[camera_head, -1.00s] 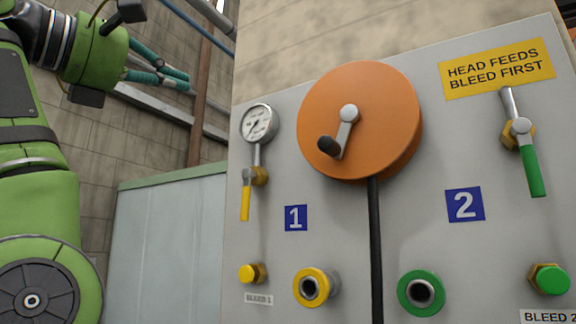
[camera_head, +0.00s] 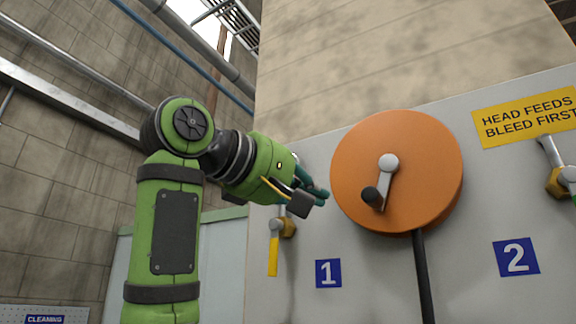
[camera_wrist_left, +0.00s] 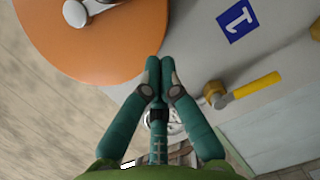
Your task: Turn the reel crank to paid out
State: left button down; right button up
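The orange reel (camera_head: 430,150) is mounted on the grey panel. Its crank (camera_head: 385,182) has a pale hub and a short arm pointing down and slightly left to a dark knob (camera_head: 371,197). My left gripper (camera_head: 324,194) is just left of the reel, its teal fingers pointing toward it and apart from the crank knob. In the left wrist view the fingertips (camera_wrist_left: 160,62) are together with nothing between them, beside the reel's edge (camera_wrist_left: 110,55). The crank hub (camera_wrist_left: 75,13) shows at the top of that view; the knob is out of frame. My right gripper is not in view.
A yellow-handled valve (camera_head: 273,250) is below my left gripper, which covers the gauge in the head view. A black hose (camera_head: 423,280) runs down from the reel. Number plates 1 (camera_head: 328,273) and 2 (camera_head: 516,257) and a yellow sign (camera_head: 525,117) are on the panel.

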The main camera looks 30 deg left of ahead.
aim_at(380, 177)
pick_arm(q)
jog(key=d+f+n+b, duration=0.1)
jog(key=d, duration=0.1)
jog(key=d+f+n+t+b, duration=0.1)
jog(key=d+n+b, duration=0.1)
jog(key=d+f+n+b, duration=0.1)
jog(key=d+b, duration=0.1)
jog(key=d, duration=0.1)
jog(key=shift+w+n, duration=0.2)
jog(key=shift+n, duration=0.1)
dwell(0.5)
